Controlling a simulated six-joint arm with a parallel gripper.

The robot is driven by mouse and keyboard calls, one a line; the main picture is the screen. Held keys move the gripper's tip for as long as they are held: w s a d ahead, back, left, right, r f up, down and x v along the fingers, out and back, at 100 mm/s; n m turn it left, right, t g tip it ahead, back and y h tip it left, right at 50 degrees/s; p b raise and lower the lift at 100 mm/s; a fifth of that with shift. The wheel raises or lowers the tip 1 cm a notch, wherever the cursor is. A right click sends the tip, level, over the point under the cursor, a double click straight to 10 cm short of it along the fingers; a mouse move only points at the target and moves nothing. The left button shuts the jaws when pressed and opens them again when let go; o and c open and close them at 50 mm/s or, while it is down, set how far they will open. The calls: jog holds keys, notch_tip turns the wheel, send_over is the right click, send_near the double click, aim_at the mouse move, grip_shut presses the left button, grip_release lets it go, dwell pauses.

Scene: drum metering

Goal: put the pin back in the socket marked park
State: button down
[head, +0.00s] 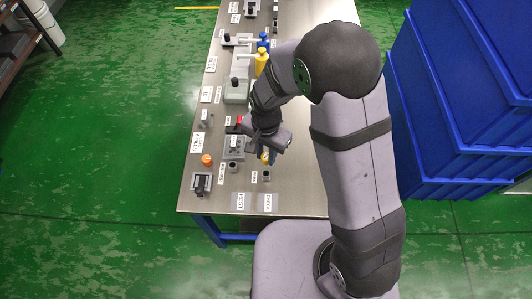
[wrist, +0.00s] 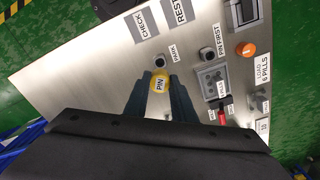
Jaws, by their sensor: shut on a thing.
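The pin (wrist: 160,84) has a round yellow top labelled PIN and sits between the two fingers of my gripper (wrist: 161,88), which is shut on it. In the head view the yellow of the pin (head: 265,157) shows just below my gripper (head: 267,154). A small dark socket (wrist: 160,61) stands just beyond the pin; its small label (wrist: 173,52) is hard to read but looks like PARK. The same socket shows in the head view (head: 266,176). The pin's lower end is hidden, and I cannot tell its height above the table.
A second socket (wrist: 207,54), labelled PIN FIRST, stands to the right. Beside it are a grey block with holes (wrist: 212,78), a red part (wrist: 222,117) and an orange knob (wrist: 246,48). Flat CHECK (head: 267,202) and REST (head: 241,201) plates lie near the table's front edge.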

aim_at(266, 164)
jog(key=shift+f+b, duration=2.05)
jog(key=shift+f, duration=0.8)
jog(key=shift+f+b, duration=0.85)
jog(key=shift+f, duration=0.85)
dwell(0.5)
jog(key=c, duration=1.4)
grip_release()
jog(key=shift+r, duration=0.15)
jog(key=shift+r+b, duration=0.95)
jog(key=shift+r, duration=2.65)
